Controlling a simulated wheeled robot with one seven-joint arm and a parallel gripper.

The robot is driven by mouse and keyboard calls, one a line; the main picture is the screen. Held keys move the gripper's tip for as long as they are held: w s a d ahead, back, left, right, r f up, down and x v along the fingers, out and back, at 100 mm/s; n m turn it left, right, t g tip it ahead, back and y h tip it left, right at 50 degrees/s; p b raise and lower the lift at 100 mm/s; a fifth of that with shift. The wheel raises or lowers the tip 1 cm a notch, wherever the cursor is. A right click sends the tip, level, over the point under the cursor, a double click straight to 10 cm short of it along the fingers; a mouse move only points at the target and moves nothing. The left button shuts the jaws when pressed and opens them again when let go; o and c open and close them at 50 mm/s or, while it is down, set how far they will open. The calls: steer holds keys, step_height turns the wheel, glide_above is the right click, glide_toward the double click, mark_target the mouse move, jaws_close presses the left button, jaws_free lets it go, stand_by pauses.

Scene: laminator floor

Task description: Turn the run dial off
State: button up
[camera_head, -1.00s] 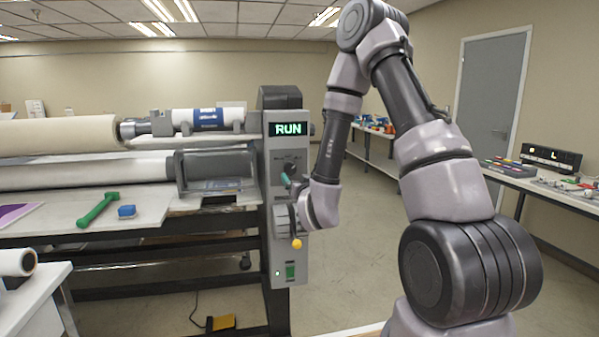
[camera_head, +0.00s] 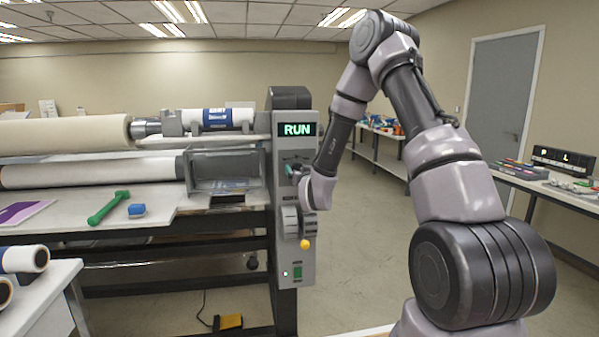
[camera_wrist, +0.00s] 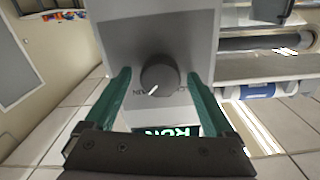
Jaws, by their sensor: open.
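The dark round run dial (camera_wrist: 159,70) is on the grey control panel in the wrist view, which sees the panel upside down. Its white pointer mark points to the lower left in that view, near a partly hidden label. My gripper (camera_wrist: 159,77) is open, with one green finger on each side of the dial and a visible gap to it on both sides. Whether the tips touch the panel I cannot tell. The panel display (camera_head: 298,129) reads RUN in green.
A grey lever unit with a yellow knob (camera_head: 305,244) sticks out below my gripper. A green switch (camera_head: 297,273) is lower on the panel. A green tool (camera_head: 108,207) and a blue block (camera_head: 137,210) lie on the laminator bed at left. The floor to the right is open.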

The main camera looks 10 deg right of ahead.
steer(key=c, duration=1.4)
steer(key=shift+n, duration=0.4)
steer(key=n, duration=0.7)
steer(key=shift+a+n, duration=0.1)
steer(key=shift+n, duration=0.3)
steer(key=o, duration=1.4)
